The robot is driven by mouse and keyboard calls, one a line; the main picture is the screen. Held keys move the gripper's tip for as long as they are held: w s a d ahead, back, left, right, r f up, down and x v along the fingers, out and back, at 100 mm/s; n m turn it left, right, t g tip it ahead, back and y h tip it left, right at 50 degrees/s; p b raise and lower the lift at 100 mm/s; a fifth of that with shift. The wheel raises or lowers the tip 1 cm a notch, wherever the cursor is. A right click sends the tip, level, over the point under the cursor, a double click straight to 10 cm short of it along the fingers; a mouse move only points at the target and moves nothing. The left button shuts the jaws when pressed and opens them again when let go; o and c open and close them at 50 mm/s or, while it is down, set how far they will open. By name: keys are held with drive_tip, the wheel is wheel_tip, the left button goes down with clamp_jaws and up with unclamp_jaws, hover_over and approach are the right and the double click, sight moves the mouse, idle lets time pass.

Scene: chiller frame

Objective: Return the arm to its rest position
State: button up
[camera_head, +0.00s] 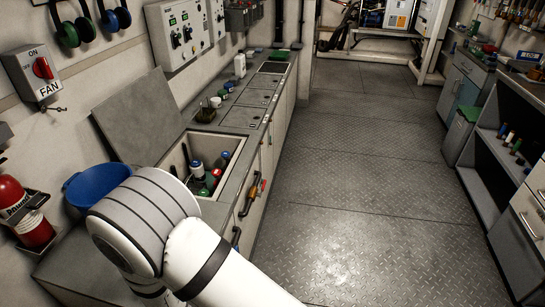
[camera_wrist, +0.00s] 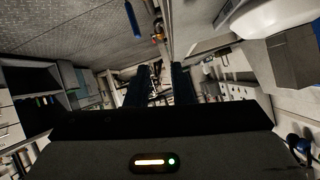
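My white arm (camera_head: 150,225) with grey bands crosses the lower left of the head view, over the near end of the counter. My gripper is hidden in the head view. In the wrist view the two dark fingers of my gripper (camera_wrist: 162,80) stand apart, with a gap between them. Nothing shows held between them. The room appears upside down or strongly tilted in the wrist view, with the floor at the upper left.
An open chiller well (camera_head: 234,154) holds several bottles; its grey lid (camera_head: 137,115) leans against the wall. A blue bowl (camera_head: 97,184) is close beside my arm. A red extinguisher (camera_head: 22,212) hangs at left. The metal floor (camera_head: 345,180) is clear.

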drive_tip(key=w+d+r+g+y, duration=0.35)
drive_tip(key=w+r, duration=0.35)
drive_tip(key=r, duration=0.4)
drive_tip(key=s+d+r+n+g+y, duration=0.1)
drive_tip(key=d+r+n+g, duration=0.15)
drive_tip(key=d+r, duration=0.5)
drive_tip(key=s+d+r+g+h, duration=0.1)
drive_tip(key=s+d+r, duration=0.2)
drive_tip(key=s+d, duration=0.2)
drive_tip(key=s+d+r+n+g+h+p, duration=0.1)
drive_tip(key=s+d+r, duration=0.2)
drive_tip(key=d, duration=0.7)
drive_tip(key=s+d+r+n+g+h, duration=0.1)
drive_tip(key=s+d+r, duration=0.3)
drive_tip(key=s+d, duration=0.3)
drive_tip(key=shift+s+d, duration=0.3)
drive_tip(key=shift+r, duration=0.1)
